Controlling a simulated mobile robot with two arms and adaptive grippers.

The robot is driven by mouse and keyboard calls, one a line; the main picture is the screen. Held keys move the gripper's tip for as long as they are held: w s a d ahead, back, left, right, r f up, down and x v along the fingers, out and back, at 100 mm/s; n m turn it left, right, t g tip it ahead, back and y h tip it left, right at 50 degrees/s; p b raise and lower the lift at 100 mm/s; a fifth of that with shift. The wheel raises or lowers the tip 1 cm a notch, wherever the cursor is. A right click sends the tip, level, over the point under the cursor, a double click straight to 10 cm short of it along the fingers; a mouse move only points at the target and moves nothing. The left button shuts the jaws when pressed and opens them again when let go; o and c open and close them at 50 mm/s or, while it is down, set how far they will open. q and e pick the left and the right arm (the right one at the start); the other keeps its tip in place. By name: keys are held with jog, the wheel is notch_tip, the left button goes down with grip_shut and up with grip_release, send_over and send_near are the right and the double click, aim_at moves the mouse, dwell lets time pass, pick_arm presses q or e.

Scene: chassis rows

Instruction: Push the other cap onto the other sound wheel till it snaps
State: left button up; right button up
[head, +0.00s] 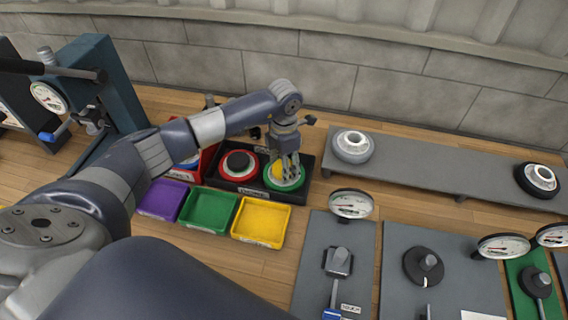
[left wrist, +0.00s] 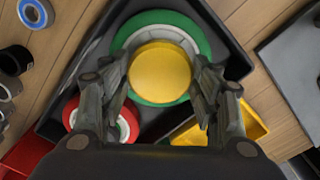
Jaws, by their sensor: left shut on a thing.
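My left gripper (head: 286,163) points down over the dark tray (left wrist: 62,92) and is shut on a round yellow cap (left wrist: 160,72), one finger on each side. The cap lies over the pale hub of a green-rimmed wheel (left wrist: 199,38), which also shows in the head view (head: 299,183). I cannot tell whether the cap touches the hub or is seated in it. A red-rimmed wheel with a dark centre (head: 238,161) sits beside it in the same tray. In the left wrist view my fingers partly hide it. My right gripper is not in view.
Purple (head: 163,200), green (head: 209,210) and yellow (head: 261,222) bins stand in front of the tray. A grey shelf (head: 440,174) to the right carries a white wheel (head: 352,146) and a black-rimmed wheel (head: 538,179). Gauge stations stand front right; a blue press stands left.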

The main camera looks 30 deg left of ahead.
pick_arm(q)
jog(key=o, duration=1)
jog(key=shift+r, duration=0.1)
notch_tip(320, 180, up, 12)
jog(key=shift+s+f, duration=0.1)
jog(key=shift+f, duration=0.15)
